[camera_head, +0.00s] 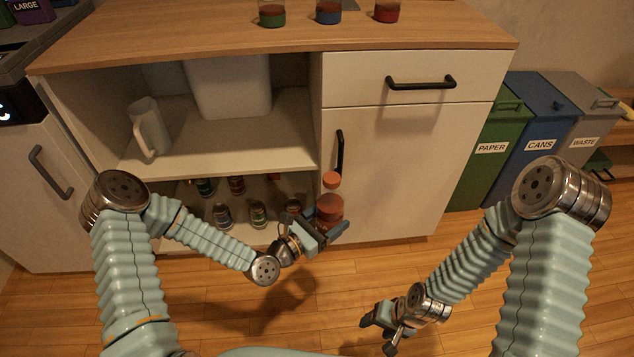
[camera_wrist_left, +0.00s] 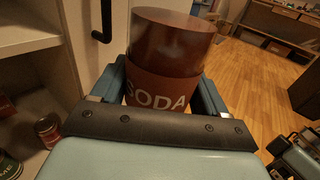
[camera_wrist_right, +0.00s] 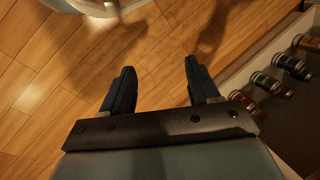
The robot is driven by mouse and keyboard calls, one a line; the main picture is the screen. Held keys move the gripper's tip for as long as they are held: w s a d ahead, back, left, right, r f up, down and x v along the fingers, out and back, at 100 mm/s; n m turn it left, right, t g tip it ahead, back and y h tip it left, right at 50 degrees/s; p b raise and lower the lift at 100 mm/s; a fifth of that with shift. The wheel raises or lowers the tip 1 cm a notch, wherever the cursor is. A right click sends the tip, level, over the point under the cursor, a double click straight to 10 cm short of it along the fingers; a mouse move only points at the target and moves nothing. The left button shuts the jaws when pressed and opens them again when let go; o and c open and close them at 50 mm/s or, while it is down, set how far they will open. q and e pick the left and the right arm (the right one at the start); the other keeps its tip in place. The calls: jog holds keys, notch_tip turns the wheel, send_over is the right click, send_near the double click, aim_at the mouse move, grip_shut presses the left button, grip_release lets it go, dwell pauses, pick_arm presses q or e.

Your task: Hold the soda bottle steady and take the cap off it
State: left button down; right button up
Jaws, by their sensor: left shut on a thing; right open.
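The soda bottle (camera_head: 330,209) is reddish brown and stands roughly upright in the air in front of the cabinet. An orange-red cap (camera_head: 331,180) sits at its top. My left gripper (camera_head: 328,234) is shut on the bottle's body. In the left wrist view the bottle (camera_wrist_left: 170,50) fills the space between the fingers, with "SODA" on its label; I cannot make out the cap there. My right gripper (camera_head: 376,328) is low at the right, apart from the bottle. In the right wrist view its fingers (camera_wrist_right: 160,82) are spread with only floor between them.
The cabinet (camera_head: 390,150) with a black door handle is close behind the bottle. Several cans (camera_head: 223,215) stand on its low shelf, with a white pitcher (camera_head: 147,128) above. Sorting bins (camera_head: 492,148) stand at the right. The floor (camera_head: 400,265) between my arms is clear.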

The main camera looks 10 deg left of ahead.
jog(key=w+a+r+m+h, duration=0.1)
jog(key=w+a+r+m, duration=0.1)
jog(key=w+r+m, duration=0.6)
jog(key=w+a+r+m+h, duration=0.25)
jog(key=w+r, duration=0.35)
jog(key=w, duration=0.7)
notch_tip(320, 180, up, 27)
jog(key=m, duration=1.1)
send_over(327, 176)
jog(key=shift+w+d+g+h, duration=0.1)
jog(key=shift+w+g+h, duration=0.05)
jog(key=shift+g+h, duration=0.2)
jog(key=shift+f, duration=0.15)
jog(key=shift+m, duration=0.25)
notch_tip(327, 176, down, 8)
jog(key=shift+r, duration=0.25)
